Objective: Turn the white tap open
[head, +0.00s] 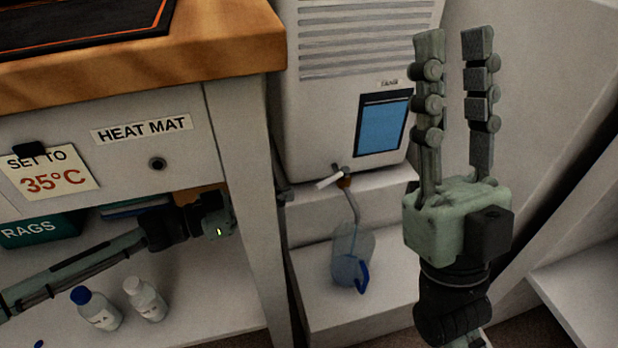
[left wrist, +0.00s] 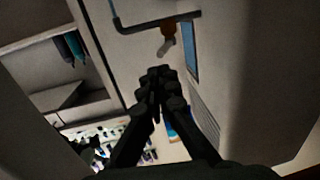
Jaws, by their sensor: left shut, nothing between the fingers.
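The white tap (head: 328,181) is on the front of the white tank unit, with an orange-brown body and a bent spout below it. Its pale handle also shows in the left wrist view (left wrist: 166,47), just beyond my fingertips, with a small gap. My left gripper (head: 284,195) reaches from the left behind the table leg, which hides most of its fingers; the tips show just left of the tap. In the left wrist view its fingers (left wrist: 159,74) are together and empty. My right gripper (head: 454,42) is raised at the right, fingers apart and empty.
A clear bluish jug (head: 349,262) with a blue handle stands below the spout. The table leg (head: 248,170) stands between my left gripper's body and the tap. Two bottles (head: 99,309) (head: 146,299) stand on the lower shelf below my left arm.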

